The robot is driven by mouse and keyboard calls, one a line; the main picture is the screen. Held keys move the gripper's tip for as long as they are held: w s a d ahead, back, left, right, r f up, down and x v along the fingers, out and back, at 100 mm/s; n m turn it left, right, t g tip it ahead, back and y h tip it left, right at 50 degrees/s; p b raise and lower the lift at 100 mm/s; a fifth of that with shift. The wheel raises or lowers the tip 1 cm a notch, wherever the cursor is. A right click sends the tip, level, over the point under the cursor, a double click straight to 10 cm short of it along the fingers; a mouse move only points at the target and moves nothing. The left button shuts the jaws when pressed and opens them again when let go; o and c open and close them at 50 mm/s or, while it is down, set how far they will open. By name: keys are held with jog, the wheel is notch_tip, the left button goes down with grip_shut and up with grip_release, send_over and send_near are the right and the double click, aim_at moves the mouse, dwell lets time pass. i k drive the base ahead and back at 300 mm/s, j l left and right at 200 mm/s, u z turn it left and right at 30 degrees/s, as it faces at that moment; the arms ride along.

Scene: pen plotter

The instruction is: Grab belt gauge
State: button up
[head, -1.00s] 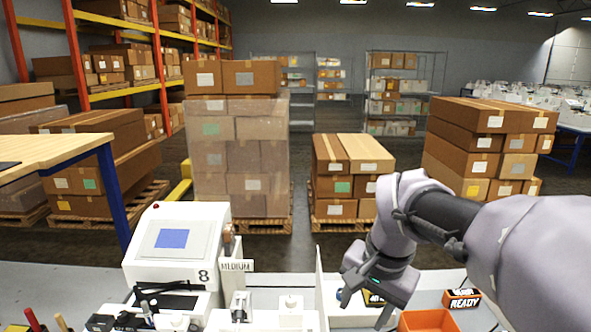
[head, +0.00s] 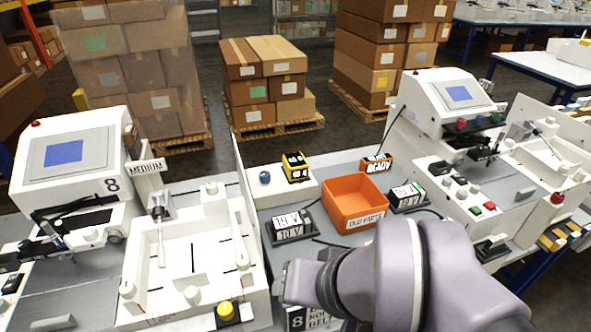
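An orange bin labelled OLD PARTS (head: 357,203) stands right of the device. A 19 V battery-like block (head: 290,224) is in front, and a READY sign (head: 377,164) behind. White plotter machines stand at left (head: 70,160) and right (head: 452,105). A thin white panel (head: 246,190) divides the bench.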

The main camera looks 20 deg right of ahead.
aim_at(297, 167)
jog(key=j+z, duration=0.2)
jog(key=z, duration=0.2)
jog(key=i+j+z, duration=0.1)
jog(key=j+z, duration=0.35)
jog(key=z, duration=0.3)
